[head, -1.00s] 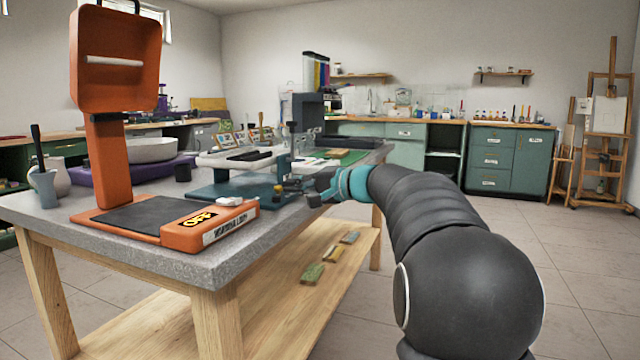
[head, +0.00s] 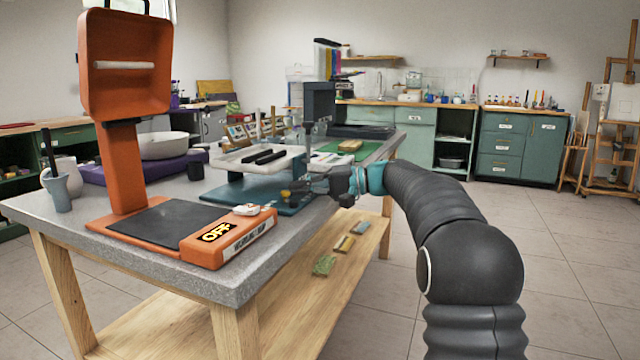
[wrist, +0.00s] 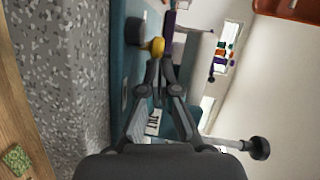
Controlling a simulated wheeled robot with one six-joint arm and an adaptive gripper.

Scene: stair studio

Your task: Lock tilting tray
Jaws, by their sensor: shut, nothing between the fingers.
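The tilting tray (head: 232,163) is a pale, shallow tray with black bars on it. It stands above a teal base (head: 238,192) on the grey table. In the head view it looks roughly level; I cannot tell whether it is locked. In the head view my gripper (head: 300,187) partly hides this side.
A grey upright device (head: 319,105) and a green mat (head: 366,150) are behind the tray. A rod with a black knob (wrist: 259,148) shows in the wrist view.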

